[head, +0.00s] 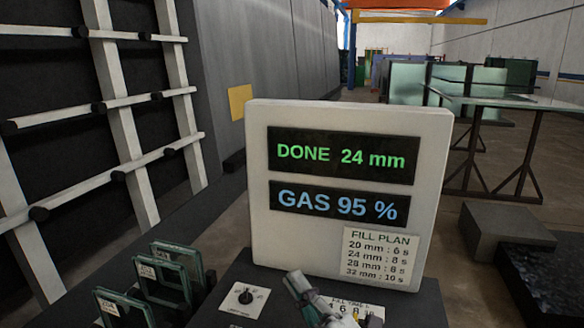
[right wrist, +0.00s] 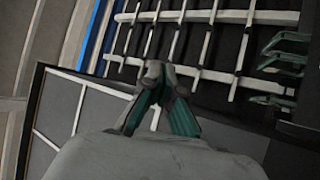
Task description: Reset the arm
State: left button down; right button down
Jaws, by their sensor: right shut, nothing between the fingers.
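My right gripper (head: 312,300) is low in the middle of the head view, in front of a panel with a display. It partly covers a small labelled plate on the console top. In the right wrist view its fingers (right wrist: 160,75) come together at the tips, with nothing between them. The display panel (head: 440,150) reads "DONE 24 mm" and "GAS 95 %", and carries a fill plan label (head: 380,257). A small plate with a black knob (head: 245,297) lies left of the gripper. My left gripper is in neither view.
Several small glass units (head: 172,275) stand in a holder at the lower left. A rack (head: 125,120) with white posts and rollers rises at the left. Glass tables (head: 510,100) stand at the back right, near grey blocks (head: 505,230). Open floor lies between.

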jog(key=s+d+f+m+g+h, duration=0.1)
jog(key=d+f+m+h, duration=0.3)
jog(key=d+f+m, duration=0.1)
jog(key=s+d+f+m+g+h, duration=0.1)
jog(key=d+f+m+g+h, duration=0.1)
jog(key=d+f+m+h, duration=0.3)
jog(key=s+d+f+m+g+h, duration=0.2)
jog(key=d+f+m+h, duration=0.2)
jog(key=f, duration=0.6)
jog(key=shift+d+m+h, duration=0.3)
jog(key=shift+d+m, duration=0.5)
jog(key=shift+m, duration=0.3)
jog(key=s+d+f+m+g, duration=0.2)
jog(key=s+f+g, duration=0.35)
jog(key=s, duration=0.45)
jog(key=s+d+f+m+g, duration=0.2)
jog(key=s+f+g, duration=0.3)
jog(key=s, duration=0.5)
notch_tip(320, 180, down, 28)
jog(key=b, duration=0.1)
jog(key=s+d+f+g+b, duration=0.1)
jog(key=s+d+f+g, duration=0.1)
jog(key=s+f, duration=1.5)
jog(key=shift+s+d+f, duration=0.15)
jog(key=shift+d+f, duration=0.15)
jog(key=shift+d, duration=0.1)
